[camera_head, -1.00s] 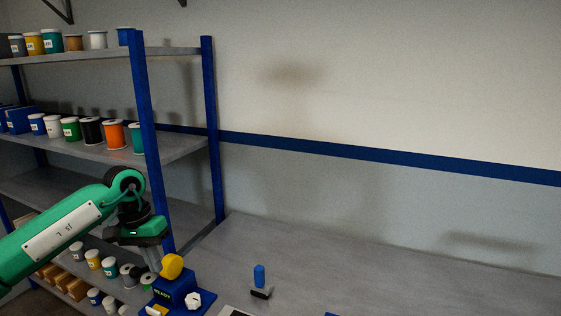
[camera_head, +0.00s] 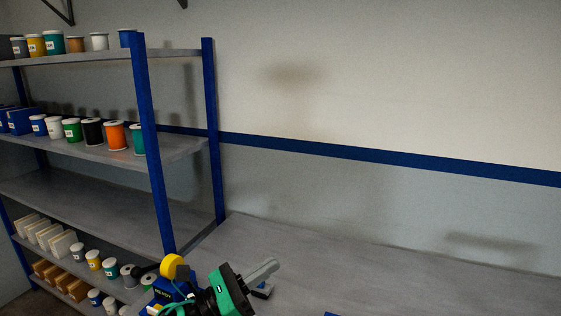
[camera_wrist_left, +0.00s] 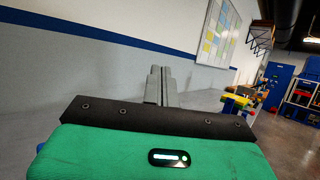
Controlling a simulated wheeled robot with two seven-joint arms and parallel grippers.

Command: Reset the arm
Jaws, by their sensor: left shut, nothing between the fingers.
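My left gripper (camera_head: 265,270) is low in the head view, over the grey bench. Its green and black body is tilted, and its grey fingers point up and to the right. The fingers are together with nothing between them; they also show side by side in the left wrist view (camera_wrist_left: 161,85). Behind the gripper stands a blue box (camera_head: 164,289) with a round yellow knob (camera_head: 172,265) on it, partly hidden by the gripper. A small dark base (camera_head: 263,291) shows just below the fingertips. My right gripper is out of view.
A grey bench top (camera_head: 400,280) runs along the wall and is mostly clear on the right. A blue-posted shelf rack (camera_head: 150,150) with several jars and spools stands at the left. The left wrist view shows a whiteboard (camera_wrist_left: 222,30) and blue door (camera_wrist_left: 277,82) farther off.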

